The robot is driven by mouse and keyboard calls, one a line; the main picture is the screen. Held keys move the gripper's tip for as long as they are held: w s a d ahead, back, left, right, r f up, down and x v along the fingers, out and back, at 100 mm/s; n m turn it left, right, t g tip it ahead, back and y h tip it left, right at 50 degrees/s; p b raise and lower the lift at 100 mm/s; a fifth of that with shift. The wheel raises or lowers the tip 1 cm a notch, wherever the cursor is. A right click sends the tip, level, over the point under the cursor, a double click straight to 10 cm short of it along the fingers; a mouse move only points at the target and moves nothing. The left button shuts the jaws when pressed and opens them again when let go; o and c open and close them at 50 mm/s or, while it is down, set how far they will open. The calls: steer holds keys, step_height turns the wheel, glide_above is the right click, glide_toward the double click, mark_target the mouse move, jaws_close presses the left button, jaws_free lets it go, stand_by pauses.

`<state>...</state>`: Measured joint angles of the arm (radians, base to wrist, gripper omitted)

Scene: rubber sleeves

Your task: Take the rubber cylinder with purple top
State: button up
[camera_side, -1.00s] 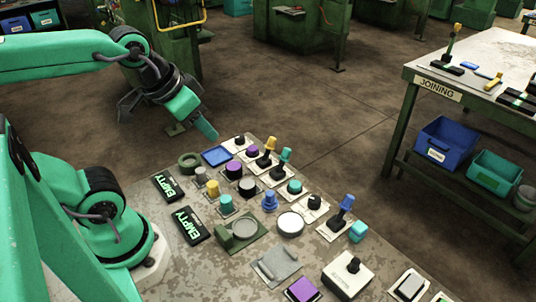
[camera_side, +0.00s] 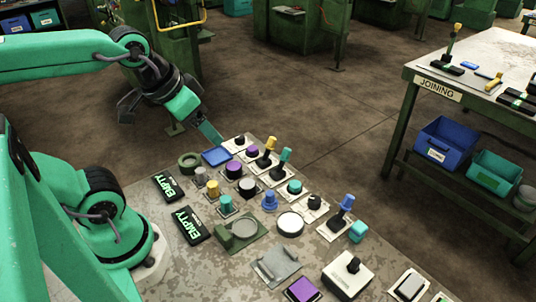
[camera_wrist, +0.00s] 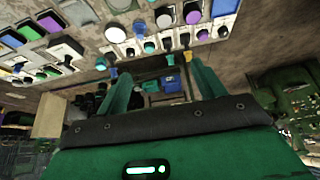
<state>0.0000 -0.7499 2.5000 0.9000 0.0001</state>
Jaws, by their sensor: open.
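Two round purple tops on dark bases stand among the parts on the worn bench. One purple-topped piece (camera_side: 233,169) is left of centre in the side view, and another (camera_side: 253,151) is farther back and to its right. I cannot tell which is the rubber cylinder. My gripper (camera_side: 208,133) is above the back left edge of the bench, apart from both. In the wrist view my gripper (camera_wrist: 164,82) has its two green fingers spread, with nothing held between them. A purple top (camera_wrist: 193,17) shows at the upper edge of that view.
A blue tray (camera_side: 216,156) and a dark green ring (camera_side: 190,162) lie near the back left edge. Several knobs and levers crowd the bench around the purple tops. A purple square (camera_side: 303,290) is at the front. Two EMPTY plates (camera_side: 192,224) lie at left.

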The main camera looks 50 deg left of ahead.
steer(key=m+g, duration=0.1)
steer(key=g, duration=0.5)
glide_above(234, 166)
steer(key=shift+a+f, duration=0.1)
steer(key=shift+f, duration=7.55)
steer(key=shift+f, duration=1.3)
